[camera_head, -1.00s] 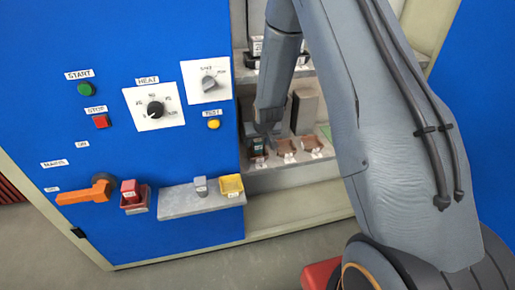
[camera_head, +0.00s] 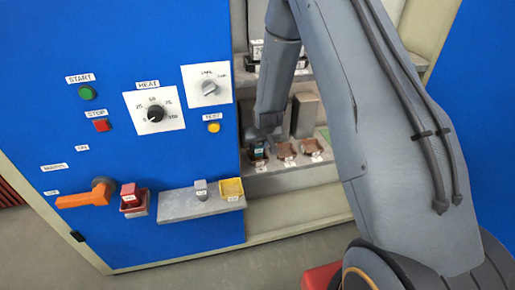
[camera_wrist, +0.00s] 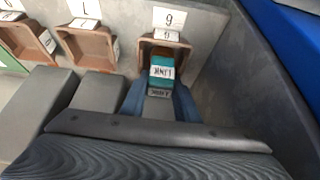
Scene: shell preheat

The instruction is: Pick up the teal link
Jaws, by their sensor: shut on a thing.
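The teal link (camera_wrist: 161,73) shows in the wrist view with a white label reading LINK, at the mouth of the brown holder (camera_wrist: 146,48) under the plate marked 6 or 9. My gripper (camera_wrist: 160,98) is shut on the link, its blue-grey fingers on either side of it. In the head view my gripper (camera_head: 268,134) is inside the cabinet at the lower shelf, with the dark teal link (camera_head: 257,150) at its tip. I cannot tell whether the link is clear of the holder.
More brown holders (camera_wrist: 88,45) stand to the left in the wrist view, with grey blocks (camera_wrist: 98,95) in front of them. A cabinet wall is close on the right. In the head view, the blue panel (camera_head: 100,130) with knobs and a small grey ledge (camera_head: 190,207) stands left of the opening.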

